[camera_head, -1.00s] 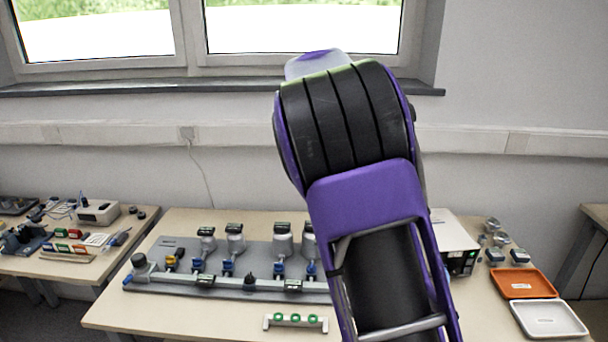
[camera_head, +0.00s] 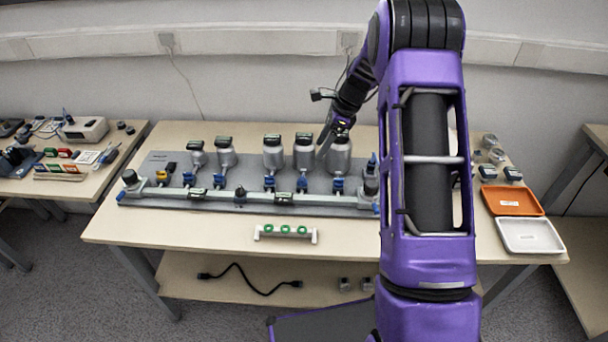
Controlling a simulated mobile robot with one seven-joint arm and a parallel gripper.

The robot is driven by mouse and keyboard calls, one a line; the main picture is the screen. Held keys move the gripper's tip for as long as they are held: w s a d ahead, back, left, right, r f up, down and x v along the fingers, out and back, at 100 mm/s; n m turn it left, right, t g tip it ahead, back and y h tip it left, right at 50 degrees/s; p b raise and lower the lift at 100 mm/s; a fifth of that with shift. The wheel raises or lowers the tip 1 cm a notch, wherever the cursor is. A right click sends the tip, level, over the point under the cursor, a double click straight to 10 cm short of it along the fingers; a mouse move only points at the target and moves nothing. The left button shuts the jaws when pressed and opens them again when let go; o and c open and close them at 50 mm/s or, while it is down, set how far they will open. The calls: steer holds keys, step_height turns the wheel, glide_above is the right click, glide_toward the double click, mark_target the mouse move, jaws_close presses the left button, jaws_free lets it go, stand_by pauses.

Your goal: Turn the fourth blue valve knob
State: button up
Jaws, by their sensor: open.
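A grey rig (camera_head: 250,207) on the table carries a row of several blue valve knobs under metal canisters. Counting blue ones from the left, the fourth blue valve knob (camera_head: 302,184) sits below a canister (camera_head: 304,152). The third blue knob (camera_head: 269,183) is to its left and another blue knob (camera_head: 338,185) to its right. My gripper (camera_head: 326,145) is open, pointing down near the canister tops, above and slightly right of the fourth knob. It appears apart from that knob. Its fingertips are small and partly merge with the canister (camera_head: 339,158) behind.
My upper arm hides the rig's right end and part of the table. A small rack with green rings (camera_head: 286,232) stands in front of the rig. An orange tray (camera_head: 511,201) and a white tray (camera_head: 529,236) lie at right. The front table strip is mostly clear.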

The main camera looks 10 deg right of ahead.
mark_target(303, 177)
steer(key=x, duration=1.2)
steer(key=shift+w+a+f, duration=0.1)
steer(key=shift+f, duration=0.2)
jaws_close()
